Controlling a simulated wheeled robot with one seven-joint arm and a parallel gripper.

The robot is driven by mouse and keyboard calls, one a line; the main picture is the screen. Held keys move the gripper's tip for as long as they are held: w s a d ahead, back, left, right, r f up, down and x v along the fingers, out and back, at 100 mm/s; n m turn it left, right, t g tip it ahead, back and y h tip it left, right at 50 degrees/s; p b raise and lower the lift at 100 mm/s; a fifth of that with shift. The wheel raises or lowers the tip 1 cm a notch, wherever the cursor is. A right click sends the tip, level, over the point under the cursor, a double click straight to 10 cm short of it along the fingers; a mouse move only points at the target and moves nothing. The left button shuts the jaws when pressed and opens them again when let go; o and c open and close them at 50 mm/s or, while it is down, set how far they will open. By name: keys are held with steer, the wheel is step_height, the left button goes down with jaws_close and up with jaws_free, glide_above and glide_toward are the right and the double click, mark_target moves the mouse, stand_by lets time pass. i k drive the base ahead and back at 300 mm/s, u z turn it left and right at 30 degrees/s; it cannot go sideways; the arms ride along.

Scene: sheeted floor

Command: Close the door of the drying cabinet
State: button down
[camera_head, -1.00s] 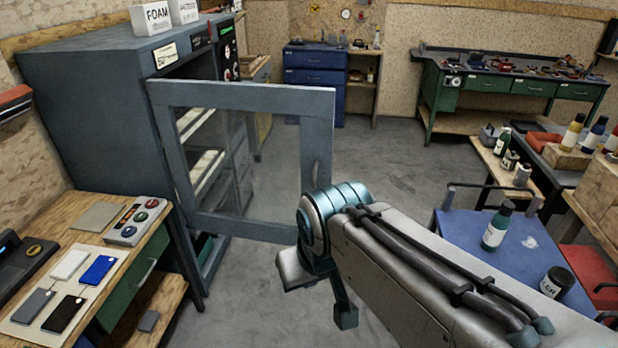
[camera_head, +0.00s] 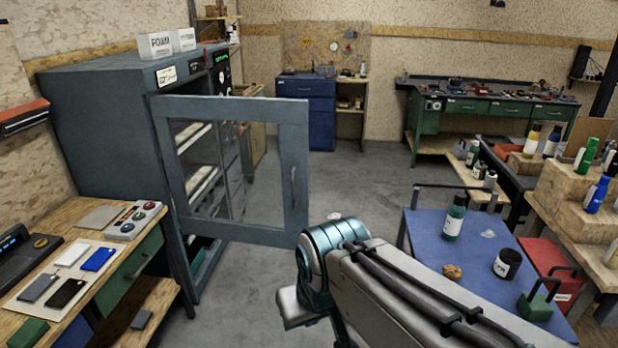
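The drying cabinet (camera_head: 105,135) is a tall dark grey-blue unit against the left wall. Its glazed door (camera_head: 230,235) stands wide open, swung out to the right from its left-hand hinge side, with a vertical handle (camera_head: 294,186) near its free edge. Shelves with pale trays show through the glass. My arm reaches in from the lower right, and its teal joint is just below and right of the door's lower free corner. I cannot tell whether they touch. My gripper's fingers are not visible; the arm hides them or they lie outside the frame.
A wooden bench (camera_head: 60,255) with phones and a control box stands front left. A blue-topped cart (camera_head: 425,232) with a bottle and a jar is at right. A blue drawer cabinet (camera_head: 307,112) and green workbench (camera_head: 485,107) stand behind. Grey floor is open beyond the door.

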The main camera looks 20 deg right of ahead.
mark_target(292, 116)
steer(key=z, duration=0.5)
steer(key=i, duration=1.7)
steer(key=u, duration=0.1)
